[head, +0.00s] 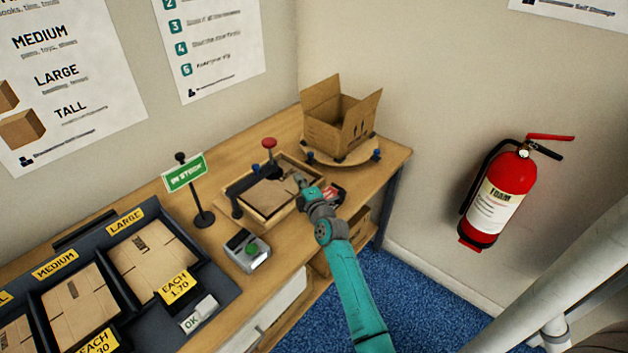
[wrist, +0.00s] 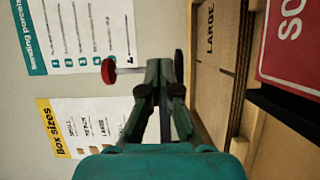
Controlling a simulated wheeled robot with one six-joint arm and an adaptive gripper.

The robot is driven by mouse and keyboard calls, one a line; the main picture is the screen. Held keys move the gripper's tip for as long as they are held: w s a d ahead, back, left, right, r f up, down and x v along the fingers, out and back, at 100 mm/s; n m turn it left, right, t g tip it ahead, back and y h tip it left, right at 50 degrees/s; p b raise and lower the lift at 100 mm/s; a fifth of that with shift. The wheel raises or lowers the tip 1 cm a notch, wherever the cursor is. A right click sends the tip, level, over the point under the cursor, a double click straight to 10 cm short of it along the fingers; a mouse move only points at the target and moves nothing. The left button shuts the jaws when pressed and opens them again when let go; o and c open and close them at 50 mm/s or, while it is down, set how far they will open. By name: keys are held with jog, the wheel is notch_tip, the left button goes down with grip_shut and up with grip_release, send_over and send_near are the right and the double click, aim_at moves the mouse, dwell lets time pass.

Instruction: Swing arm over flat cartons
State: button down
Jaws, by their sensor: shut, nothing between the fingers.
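Flat cartons lie in the dark tray's compartments at the lower left of the head view: a large one (head: 150,262) and a medium one (head: 80,300), with part of another at the edge. Another flat brown carton (head: 266,196) lies in a wooden frame on the bench; a carton marked LARGE (wrist: 211,75) shows beside my gripper in the wrist view. My gripper (head: 298,180) is at the right end of that frame, its tips small in the head view. In the wrist view my gripper (wrist: 165,72) is shut and holds nothing.
An open box (head: 338,125) stands on a round turntable (head: 345,152) behind my gripper. A green IN STOCK sign (head: 185,173) stands left of the frame. A red-knobbed post (head: 269,144), a red sign (wrist: 290,40) and a grey device (head: 247,250) are nearby. A fire extinguisher (head: 498,195) hangs right.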

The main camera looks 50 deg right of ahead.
jog(key=shift+s+d, duration=1.5)
jog(key=shift+d, duration=0.1)
